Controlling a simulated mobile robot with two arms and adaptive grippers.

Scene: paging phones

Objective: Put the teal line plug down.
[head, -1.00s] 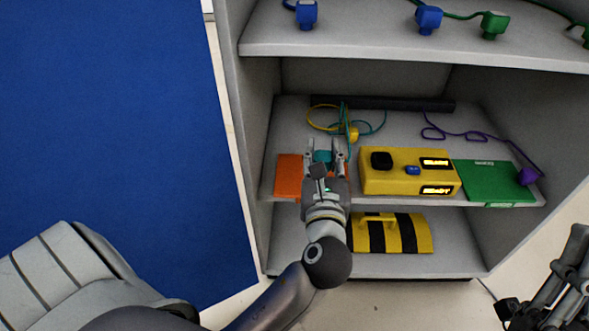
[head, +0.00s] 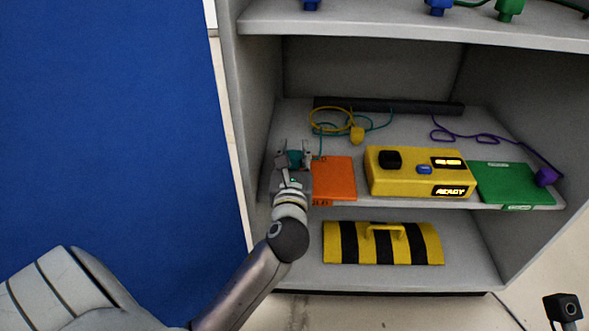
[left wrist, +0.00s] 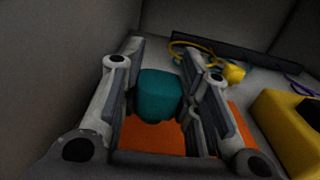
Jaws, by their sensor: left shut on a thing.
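The teal line plug (head: 294,159) is a small rounded block at the left end of the middle shelf (head: 410,200). My left gripper (head: 293,156) is shut on it, with a finger on each side. In the left wrist view the teal plug (left wrist: 159,95) sits between the fingers, with the orange pad (left wrist: 150,135) showing beyond and below it. In the head view the gripper is just left of the orange pad (head: 335,178). I cannot tell whether the plug touches the shelf.
Right of the orange pad are a yellow box (head: 420,172) with lit displays and a green pad (head: 512,184). A yellow plug (head: 357,136) and cords lie behind. A purple plug (head: 546,176) is at the right. The left wall (head: 255,130) is close to my gripper.

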